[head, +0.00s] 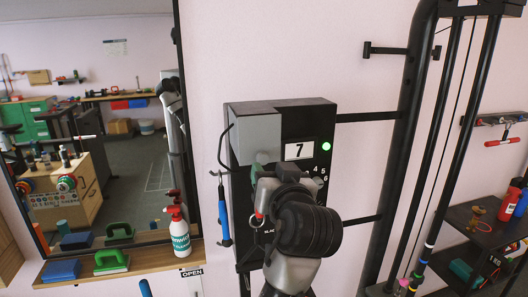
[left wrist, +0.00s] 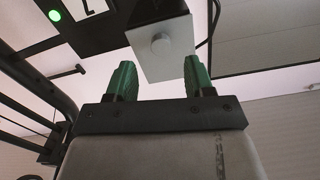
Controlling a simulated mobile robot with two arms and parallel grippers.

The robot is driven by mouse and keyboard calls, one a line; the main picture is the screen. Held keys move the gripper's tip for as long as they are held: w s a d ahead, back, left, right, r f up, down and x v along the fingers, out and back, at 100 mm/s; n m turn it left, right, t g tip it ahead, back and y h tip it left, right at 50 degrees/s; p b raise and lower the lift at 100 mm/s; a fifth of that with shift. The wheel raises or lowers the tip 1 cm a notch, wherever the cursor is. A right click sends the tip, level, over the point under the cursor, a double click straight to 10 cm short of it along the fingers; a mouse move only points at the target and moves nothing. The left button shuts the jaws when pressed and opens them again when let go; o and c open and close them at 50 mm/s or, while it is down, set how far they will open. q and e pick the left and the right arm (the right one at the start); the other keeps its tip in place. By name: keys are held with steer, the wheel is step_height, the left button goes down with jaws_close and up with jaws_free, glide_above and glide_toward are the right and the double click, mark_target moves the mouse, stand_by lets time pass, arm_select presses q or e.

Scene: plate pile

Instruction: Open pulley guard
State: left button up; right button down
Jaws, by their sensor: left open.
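The pulley guard appears to be the grey cover (head: 255,136) on the upper left front of a black wall-mounted box (head: 308,118). In the left wrist view the light grey guard (left wrist: 180,62) shows close up, with a round pale knob (left wrist: 162,43) on it. My left gripper (left wrist: 158,76) is open. Its two green fingers stand apart, one on each side of the guard's near edge, with nothing clearly held between them. My right gripper is not in view.
A blue-handled tool (head: 224,215) hangs left of the box. Black uprights (head: 400,150) with cables stand to the right. A wooden shelf (head: 140,268) at lower left bears a spray bottle (head: 179,232) and a green-handled block (head: 111,262) below a mirror.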

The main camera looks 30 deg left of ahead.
mark_target(263, 161)
arm_select(q)
steer(key=p+x, duration=0.2)
steer(key=x, duration=0.2)
steer(key=shift+w+a+r, duration=0.15)
steer(key=shift+a+r, duration=0.05)
steer(key=shift+a, duration=0.15)
steer(key=shift+w+a+f, duration=0.2)
steer(key=shift+w+a, duration=0.3)
steer(key=shift+w, duration=0.1)
steer(key=shift+c, duration=0.3)
jaws_close()
